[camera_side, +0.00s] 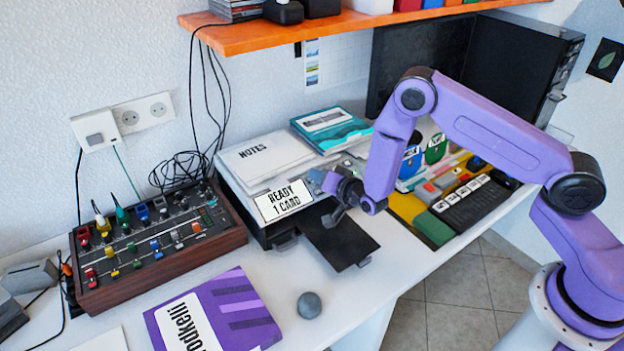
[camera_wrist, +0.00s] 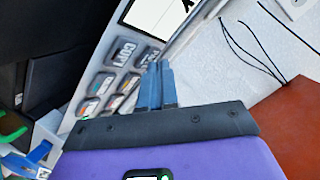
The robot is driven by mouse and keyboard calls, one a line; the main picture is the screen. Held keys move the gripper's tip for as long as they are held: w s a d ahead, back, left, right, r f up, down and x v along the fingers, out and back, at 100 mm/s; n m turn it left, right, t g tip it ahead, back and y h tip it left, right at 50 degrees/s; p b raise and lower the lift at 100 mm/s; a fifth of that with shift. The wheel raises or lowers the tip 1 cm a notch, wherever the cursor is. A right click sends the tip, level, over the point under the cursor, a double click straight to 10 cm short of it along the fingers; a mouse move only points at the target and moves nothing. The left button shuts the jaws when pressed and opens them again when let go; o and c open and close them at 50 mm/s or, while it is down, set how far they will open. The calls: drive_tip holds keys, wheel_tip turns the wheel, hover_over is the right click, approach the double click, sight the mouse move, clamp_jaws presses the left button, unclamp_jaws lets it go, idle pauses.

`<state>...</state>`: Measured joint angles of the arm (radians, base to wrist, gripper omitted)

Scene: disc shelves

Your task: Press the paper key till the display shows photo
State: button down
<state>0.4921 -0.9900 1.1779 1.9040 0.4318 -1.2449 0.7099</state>
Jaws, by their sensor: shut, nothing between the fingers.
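The printer's display (camera_side: 284,201) reads "READY 1 CARD" in the side view. Part of the display (camera_wrist: 155,14) shows at the top of the wrist view. Below it are several dark keys, including a copy key (camera_wrist: 120,52). Beside the copy key, a key whose label starts with "P" (camera_wrist: 145,57) is partly hidden by my fingers; I cannot tell whether it is the paper key. My gripper (camera_side: 320,178) is shut and empty at the printer's front panel, right of the display. Its blue fingers (camera_wrist: 158,72) appear over or beside that key; contact cannot be told.
A black output tray (camera_side: 340,241) sticks out below the panel. An orange shelf (camera_side: 300,28) hangs above.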

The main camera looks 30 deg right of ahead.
drive_tip(key=shift+w+f, duration=0.1)
drive_tip(key=shift+f, duration=0.1)
drive_tip(key=shift+r, duration=0.15)
idle(0.5)
drive_tip(key=shift+s+r, duration=0.4)
drive_tip(key=shift+r, duration=0.2)
drive_tip(key=shift+s+r, duration=0.4)
drive_tip(key=shift+r, duration=0.35)
drive_tip(key=shift+s+r, duration=0.4)
drive_tip(key=shift+r, duration=0.3)
drive_tip(key=shift+s+r, duration=0.4)
drive_tip(key=shift+r, duration=0.35)
